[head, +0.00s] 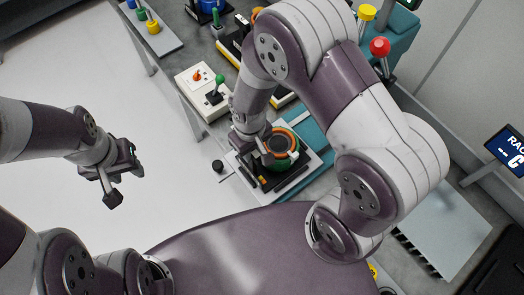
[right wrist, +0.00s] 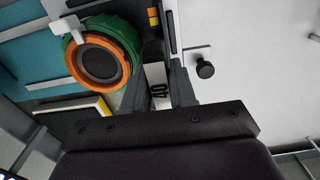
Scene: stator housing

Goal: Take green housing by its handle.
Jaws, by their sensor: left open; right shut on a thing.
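The green housing (head: 284,143), a round part with an orange ring around a dark bore, sits on a black and white base in the middle of the head view. It also shows at the upper left of the right wrist view (right wrist: 122,35). My right gripper (head: 262,150) is at the housing's left side. In the right wrist view its fingers (right wrist: 160,80) are shut on a pale piece marked "40" beside the housing, apparently its handle. Where that piece joins the housing is hard to see. My left gripper (head: 120,182) is open and empty over the pale floor.
A black knob (head: 217,165) stands just left of the base. A red ball-topped lever (head: 380,47) is at the upper right. The floor at left is clear.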

